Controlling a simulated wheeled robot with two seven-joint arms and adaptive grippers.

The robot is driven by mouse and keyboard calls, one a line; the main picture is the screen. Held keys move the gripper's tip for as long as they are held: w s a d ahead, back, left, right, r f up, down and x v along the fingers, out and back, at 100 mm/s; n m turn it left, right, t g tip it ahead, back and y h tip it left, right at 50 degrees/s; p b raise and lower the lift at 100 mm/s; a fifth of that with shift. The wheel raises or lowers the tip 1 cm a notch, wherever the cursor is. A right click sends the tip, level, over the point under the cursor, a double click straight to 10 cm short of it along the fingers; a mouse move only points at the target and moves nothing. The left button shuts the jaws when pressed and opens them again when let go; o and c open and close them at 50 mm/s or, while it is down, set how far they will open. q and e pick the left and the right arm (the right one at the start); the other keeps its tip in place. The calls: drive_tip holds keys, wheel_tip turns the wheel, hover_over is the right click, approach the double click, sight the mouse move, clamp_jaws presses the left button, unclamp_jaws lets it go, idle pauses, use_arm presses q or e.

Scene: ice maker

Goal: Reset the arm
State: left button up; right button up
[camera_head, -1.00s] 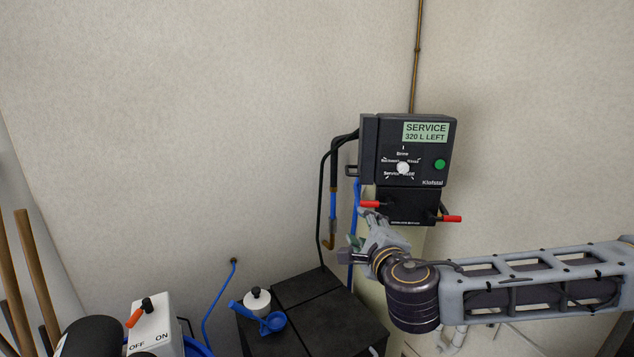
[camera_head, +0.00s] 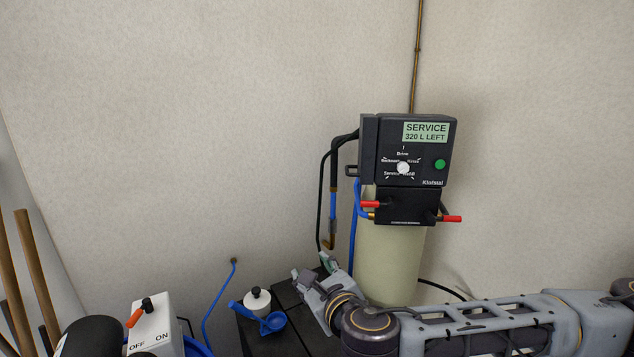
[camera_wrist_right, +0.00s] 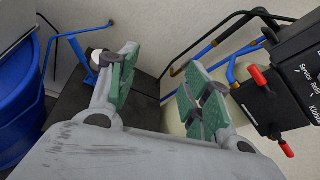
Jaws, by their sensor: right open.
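My right gripper (camera_head: 314,272) is low in the head view, over the black box-like top below the service unit, to the lower left of that unit. In the right wrist view its two green-padded fingers (camera_wrist_right: 160,92) are spread apart with nothing between them. My right arm reaches in from the lower right edge of the head view. The left gripper does not show in the head view.
A black service unit (camera_head: 410,150) with red-tipped levers sits on a cream cylinder (camera_head: 388,262). An OFF/ON switch box (camera_head: 155,325) stands left. Hoses hang beside the unit.

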drive_tip(key=s+a+f+m+g+y, duration=0.1)
drive_tip(key=s+a+f+m+g, duration=0.35)
drive_tip(key=m, duration=1.05)
drive_tip(key=s+d+f+m+g+h, duration=0.2)
drive_tip(key=s+d+f+m+h, duration=0.15)
drive_tip(key=d+f+m, duration=1.3)
drive_tip(key=s+d+f+m+g+h, duration=0.2)
drive_tip(key=s+d+f+m+g, duration=0.2)
drive_tip(key=s+d+f+m, duration=0.75)
wheel_tip(320, 180, down, 34)
drive_tip(key=s+n+g+b, duration=0.1)
drive_tip(key=s+b, duration=0.1)
drive_tip(key=s, duration=0.1)
drive_tip(key=s+d+f+g+b, duration=0.1)
drive_tip(key=s+d+f+b, duration=0.1)
drive_tip(key=s+f, duration=2)
drive_tip(key=shift+s+d+f, duration=0.15)
drive_tip(key=shift+s+d, duration=0.05)
drive_tip(key=shift+d, duration=0.4)
